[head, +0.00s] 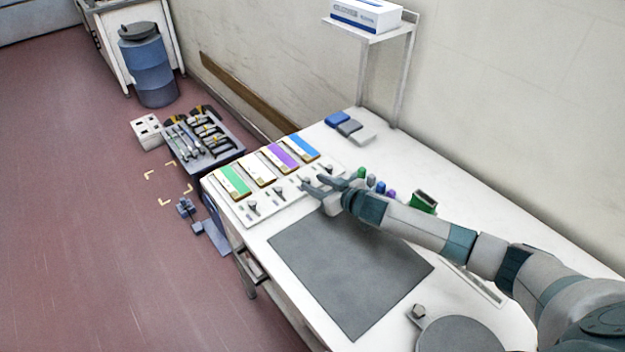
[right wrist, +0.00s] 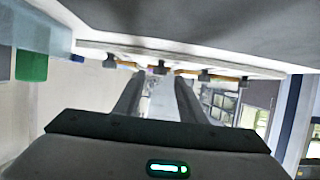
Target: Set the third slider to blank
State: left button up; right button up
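The slider panel (head: 268,205) lies on the white table, with green, white, purple (head: 279,157) and blue colour cards along its back and a small dark slider knob in front of each. My right gripper (head: 312,184) is low over the panel at the third knob, the one by the purple card. In the right wrist view, its fingers (right wrist: 158,78) are apart, and the third slider knob (right wrist: 161,68) shows between or just beyond the tips, with a gap on each side. Whether they touch it is unclear. The gripper partly hides the panel's right end in the head view. My left gripper is out of view.
A dark grey mat (head: 348,272) lies in front of the panel. Small coloured items and a green box (head: 423,201) stand near my right forearm. Blue and grey blocks (head: 349,128) lie at the back below a shelf (head: 378,32). A tool cart (head: 203,140) stands beyond the table.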

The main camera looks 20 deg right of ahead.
aim_at(308, 180)
jog(key=shift+x, duration=1.1)
grip_shut()
jog(key=shift+w+a, duration=0.2)
jog(key=shift+w, duration=0.35)
jog(key=shift+w+a, duration=0.2)
jog(key=shift+w, duration=0.35)
grip_release()
jog(key=shift+s, duration=0.1)
